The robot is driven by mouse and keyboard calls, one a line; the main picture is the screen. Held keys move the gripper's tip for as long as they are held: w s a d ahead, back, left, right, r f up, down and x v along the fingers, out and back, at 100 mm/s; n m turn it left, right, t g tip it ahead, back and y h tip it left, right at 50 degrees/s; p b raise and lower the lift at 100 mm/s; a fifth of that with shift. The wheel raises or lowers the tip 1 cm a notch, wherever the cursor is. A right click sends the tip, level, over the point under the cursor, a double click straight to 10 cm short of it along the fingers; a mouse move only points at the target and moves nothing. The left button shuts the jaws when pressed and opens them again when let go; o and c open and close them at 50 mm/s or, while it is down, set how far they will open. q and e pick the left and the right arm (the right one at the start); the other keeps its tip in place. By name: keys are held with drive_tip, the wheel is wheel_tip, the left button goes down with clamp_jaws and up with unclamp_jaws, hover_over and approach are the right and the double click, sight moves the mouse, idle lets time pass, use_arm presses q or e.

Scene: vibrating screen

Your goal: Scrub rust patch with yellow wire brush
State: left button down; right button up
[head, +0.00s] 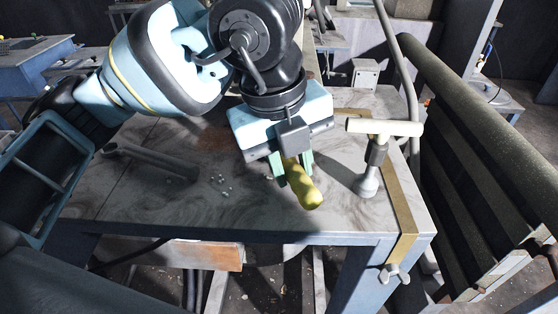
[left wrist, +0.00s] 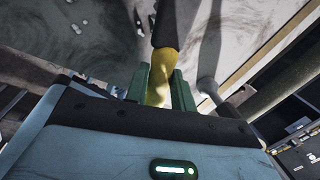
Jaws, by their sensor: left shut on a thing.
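The yellow wire brush (head: 304,188) is in the jaws of my left gripper (head: 292,168), above the grey table top (head: 150,205). Its yellow handle points toward the front edge of the table. In the left wrist view the handle (left wrist: 160,78) sits between the green fingers of my left gripper (left wrist: 160,88), with a dark part reaching beyond them. The bristles cannot be made out. A brownish rust patch (head: 216,138) shows faintly on the table top, partly behind my left arm. My right gripper is not in view.
A T-shaped tool with a pale bar (head: 384,128) stands right of the gripper. A grey bar (head: 150,160) lies at the left, near small pale crumbs (head: 224,186). A brass-coloured strip (head: 401,205) runs along the right edge. A railing (head: 480,130) stands beyond it.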

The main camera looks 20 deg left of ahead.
use_arm(q)
drive_tip(key=shift+s+a+f, duration=0.1)
drive_tip(key=shift+s+a, duration=0.1)
drive_tip(key=shift+a, duration=0.55)
drive_tip(key=shift+s+a, duration=0.15)
drive_tip(key=shift+a, duration=0.6)
drive_tip(key=shift+s+a+f, duration=0.1)
drive_tip(key=shift+s+a, duration=0.1)
drive_tip(key=shift+a, duration=0.55)
drive_tip(key=shift+s+a+r, duration=0.1)
drive_tip(key=shift+s+a, duration=0.1)
drive_tip(key=shift+a, duration=0.5)
drive_tip(key=shift+s+a, duration=0.15)
drive_tip(key=shift+a, duration=0.6)
drive_tip(key=shift+s+a+r, duration=0.1)
drive_tip(key=shift+s+a, duration=0.1)
drive_tip(key=shift+a, duration=0.5)
drive_tip(key=shift+a, duration=0.15)
drive_tip(key=shift+s+a+f, duration=0.1)
drive_tip(key=shift+s+a, duration=0.1)
drive_tip(key=shift+a, duration=0.4)
drive_tip(key=shift+s+a+f, duration=0.1)
drive_tip(key=shift+s+a, duration=0.05)
drive_tip(key=shift+a, duration=0.45)
drive_tip(key=shift+w+d, duration=0.2)
drive_tip(key=shift+d, duration=0.55)
drive_tip(key=shift+w+d, duration=0.15)
drive_tip(key=shift+d, duration=0.6)
drive_tip(key=shift+w+d, duration=0.2)
drive_tip(key=shift+d, duration=0.55)
